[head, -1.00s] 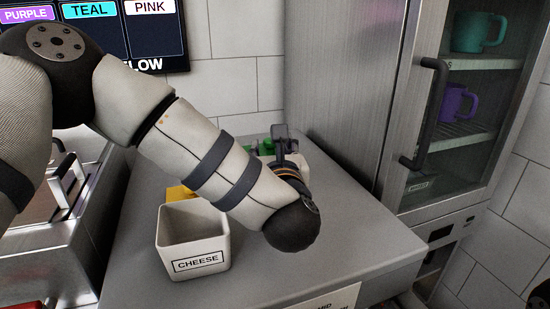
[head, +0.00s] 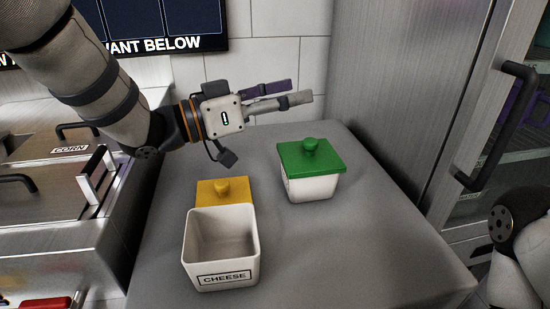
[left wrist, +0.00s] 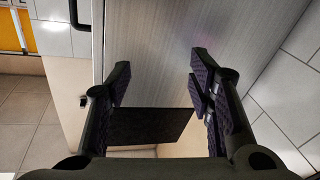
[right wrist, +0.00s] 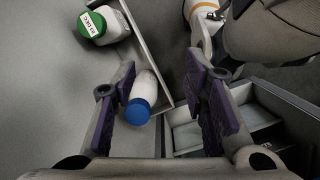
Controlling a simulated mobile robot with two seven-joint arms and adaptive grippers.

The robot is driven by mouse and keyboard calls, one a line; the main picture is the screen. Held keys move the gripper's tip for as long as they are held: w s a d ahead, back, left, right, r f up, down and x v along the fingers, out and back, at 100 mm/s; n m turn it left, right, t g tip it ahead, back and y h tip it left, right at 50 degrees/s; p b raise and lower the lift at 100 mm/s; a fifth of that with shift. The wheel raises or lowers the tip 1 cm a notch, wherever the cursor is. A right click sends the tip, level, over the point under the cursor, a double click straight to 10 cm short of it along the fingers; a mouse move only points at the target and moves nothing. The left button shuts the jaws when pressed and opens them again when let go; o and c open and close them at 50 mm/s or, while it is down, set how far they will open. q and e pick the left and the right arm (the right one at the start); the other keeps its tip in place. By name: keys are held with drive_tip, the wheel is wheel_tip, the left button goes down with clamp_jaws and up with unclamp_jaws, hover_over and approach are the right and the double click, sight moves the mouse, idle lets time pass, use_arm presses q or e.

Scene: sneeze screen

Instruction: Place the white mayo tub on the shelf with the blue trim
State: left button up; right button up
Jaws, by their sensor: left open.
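No tub that I can read as mayo shows. A white tub with a green lid (head: 311,168) stands upright on the grey counter; its label cannot be read. An open, empty white tub marked CHEESE (head: 222,255) stands nearer, with a yellow lid (head: 222,190) behind it. My left gripper (head: 298,91) is open and empty above the back of the counter, apart from the green-lidded tub; its spread fingers also show in the left wrist view (left wrist: 160,68). My right gripper (right wrist: 165,88) has its fingers apart in the right wrist view. No blue-trimmed shelf is visible.
A steel cabinet with a glass door and dark handle (head: 494,125) stands right of the counter. Steel bins with lids (head: 65,165) stand left. The right wrist view shows a blue-capped white bottle (right wrist: 146,86) and a green-capped one (right wrist: 103,25). The counter's front right is clear.

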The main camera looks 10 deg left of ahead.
use_arm(q)
wheel_tip(320, 180, down, 3)
drive_tip(key=a+m+g+y, duration=0.1)
drive_tip(key=a+m, duration=0.1)
drive_tip(key=m, duration=0.1)
drive_tip(key=b, duration=0.1)
approach(311, 140)
drive_tip(key=x, duration=1)
drive_tip(key=shift+f+b, duration=0.25)
drive_tip(key=shift+b, duration=0.05)
clamp_jaws()
use_arm(e)
drive_tip(key=shift+s+f+g, duration=0.4)
drive_tip(key=shift+s+f, duration=0.2)
drive_tip(key=shift+f, duration=0.25)
